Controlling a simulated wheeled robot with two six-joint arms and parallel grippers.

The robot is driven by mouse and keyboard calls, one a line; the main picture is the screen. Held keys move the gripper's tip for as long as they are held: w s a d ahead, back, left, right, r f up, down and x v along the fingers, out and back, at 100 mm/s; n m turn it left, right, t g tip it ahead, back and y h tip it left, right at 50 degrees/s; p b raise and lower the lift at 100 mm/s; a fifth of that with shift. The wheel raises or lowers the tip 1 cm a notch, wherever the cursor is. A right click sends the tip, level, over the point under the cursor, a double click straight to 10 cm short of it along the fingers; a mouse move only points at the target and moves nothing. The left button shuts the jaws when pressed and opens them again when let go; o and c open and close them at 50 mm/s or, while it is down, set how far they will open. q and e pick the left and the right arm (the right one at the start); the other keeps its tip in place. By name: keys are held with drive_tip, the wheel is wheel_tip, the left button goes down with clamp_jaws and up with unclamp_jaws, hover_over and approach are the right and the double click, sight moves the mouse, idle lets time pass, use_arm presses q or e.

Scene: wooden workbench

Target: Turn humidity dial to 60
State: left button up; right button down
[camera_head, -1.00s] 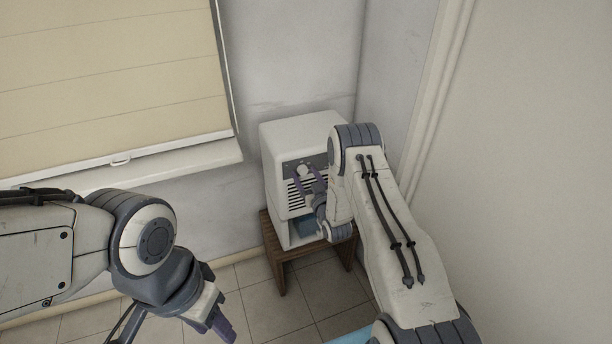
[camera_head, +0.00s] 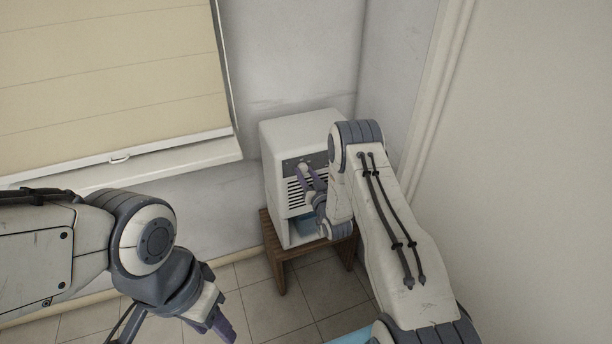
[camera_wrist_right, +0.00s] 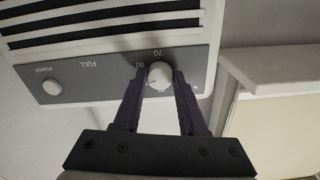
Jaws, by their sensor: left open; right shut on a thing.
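A white dehumidifier (camera_head: 284,135) stands on a small wooden stool, with a grey control panel near the top of its front. The white humidity dial (camera_wrist_right: 160,75) sits on that panel in the right wrist view, where the picture is upside down. Printed numbers, 70 among them, ring the dial. My right gripper (camera_wrist_right: 161,84) is shut on the dial, one dark finger on each side. In the head view my right gripper (camera_head: 308,176) reaches the panel and partly covers it. My left gripper (camera_head: 225,330) is open and empty at the lower left, far from the dehumidifier.
The power knob (camera_wrist_right: 51,87) and the word FULL share the panel, beside black vent slots (camera_wrist_right: 100,22). The wooden stool (camera_head: 283,271) stands on a tiled floor. A window sill (camera_head: 190,158) and blind are at the left; walls stand close behind and right.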

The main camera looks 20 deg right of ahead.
drive_tip(key=m+b, duration=0.1)
drive_tip(key=m, duration=0.3)
drive_tip(key=shift+f+m+b, duration=0.1)
drive_tip(key=shift+m+b, duration=0.2)
drive_tip(key=shift+b, duration=0.05)
drive_tip(key=shift+m+b, duration=0.8)
drive_tip(key=shift+m, duration=1.8)
drive_tip(key=shift+c, duration=2.3)
unclamp_jaws()
drive_tip(key=s, duration=1)
drive_tip(key=shift+s+d+b, duration=0.15)
drive_tip(key=shift+s+b, duration=0.1)
drive_tip(key=shift+b, duration=0.15)
